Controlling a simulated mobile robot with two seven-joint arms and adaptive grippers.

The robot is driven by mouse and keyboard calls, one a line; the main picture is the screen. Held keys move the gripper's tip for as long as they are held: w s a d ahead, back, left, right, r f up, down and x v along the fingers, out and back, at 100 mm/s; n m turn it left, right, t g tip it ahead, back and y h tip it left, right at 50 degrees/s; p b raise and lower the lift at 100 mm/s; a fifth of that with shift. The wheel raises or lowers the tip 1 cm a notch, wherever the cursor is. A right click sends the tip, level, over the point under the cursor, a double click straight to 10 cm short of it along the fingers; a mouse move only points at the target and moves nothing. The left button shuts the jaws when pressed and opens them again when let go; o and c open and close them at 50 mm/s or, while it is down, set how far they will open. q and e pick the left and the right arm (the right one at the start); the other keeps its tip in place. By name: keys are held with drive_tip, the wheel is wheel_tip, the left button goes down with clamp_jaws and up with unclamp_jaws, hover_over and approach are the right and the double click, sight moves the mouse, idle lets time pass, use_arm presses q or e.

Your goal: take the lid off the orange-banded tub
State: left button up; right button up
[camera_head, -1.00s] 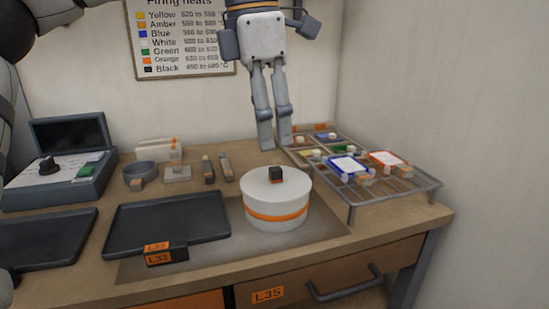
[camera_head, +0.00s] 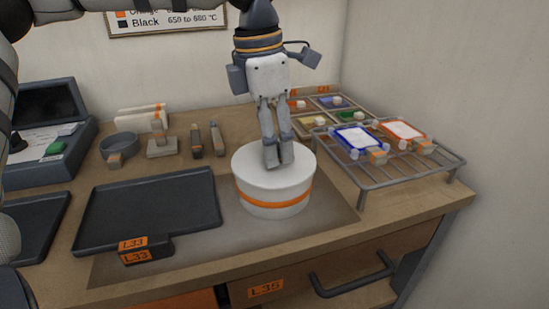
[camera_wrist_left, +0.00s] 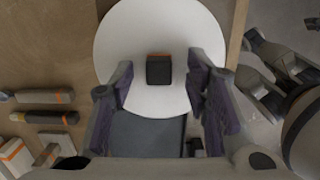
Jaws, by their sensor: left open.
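The white tub (camera_head: 262,203) with its orange band stands on the bench with its round white lid (camera_head: 246,165) on top. The lid fills the upper middle of the left wrist view (camera_wrist_left: 125,40), with its dark square knob (camera_wrist_left: 159,71) at its middle. My left gripper (camera_head: 278,163) points down over the lid and hides the knob in the head view. In the left wrist view its open fingers (camera_wrist_left: 160,70) stand either side of the knob with gaps on both sides. What seems to be my right gripper (camera_wrist_left: 268,70) shows at the right edge there, its opening unclear.
A dark tray (camera_head: 150,210) lies left of the tub. A wire rack (camera_head: 405,170) with framed glass pieces stands to the right. Two small tools (camera_head: 205,140), a grey ring dish (camera_head: 118,146) and a control box (camera_head: 40,150) stand behind and left.

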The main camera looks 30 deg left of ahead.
use_arm(q)
drive_tip(key=shift+f, duration=0.35)
drive_tip(key=shift+w, duration=0.1)
clamp_jaws()
drive_tip(key=shift+r, duration=0.1)
